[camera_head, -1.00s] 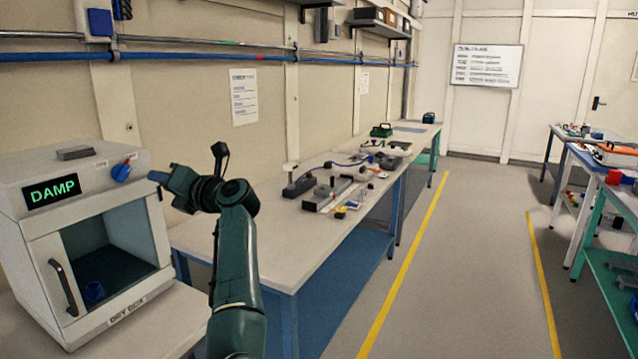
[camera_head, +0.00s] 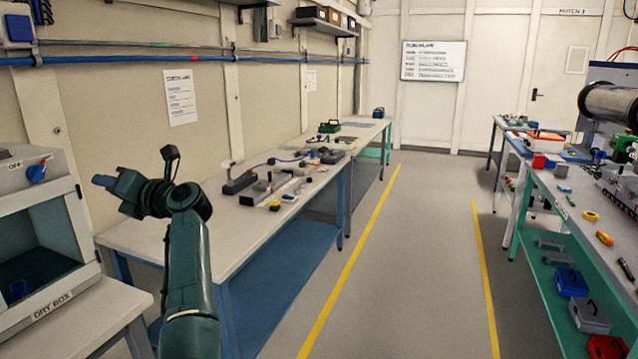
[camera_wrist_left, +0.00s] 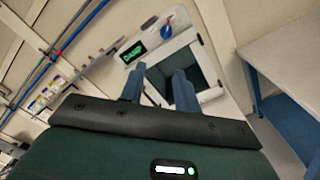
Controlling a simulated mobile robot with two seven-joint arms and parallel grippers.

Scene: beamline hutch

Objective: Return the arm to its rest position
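My left arm (camera_head: 190,265) rises from the bottom of the head view, with its forearm bent to the left. My left gripper (camera_head: 103,183) points left in the air, between the dry box (camera_head: 45,309) and the long bench. In the left wrist view its two blue-grey fingers (camera_wrist_left: 158,88) are apart with nothing between them. Beyond them the dry box shows with its green lit display (camera_wrist_left: 133,52) and blue knob (camera_wrist_left: 167,31). The gripper is clear of the blue knob (camera_head: 36,173) in the head view. My right gripper is not in view.
The long bench (camera_head: 140,240) at left carries tools and small parts. A green-framed bench (camera_head: 545,205) with a lower shelf of boxes stands at right. The grey floor aisle (camera_head: 400,270) between yellow lines is clear. A blue pipe (camera_head: 110,60) runs along the left wall.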

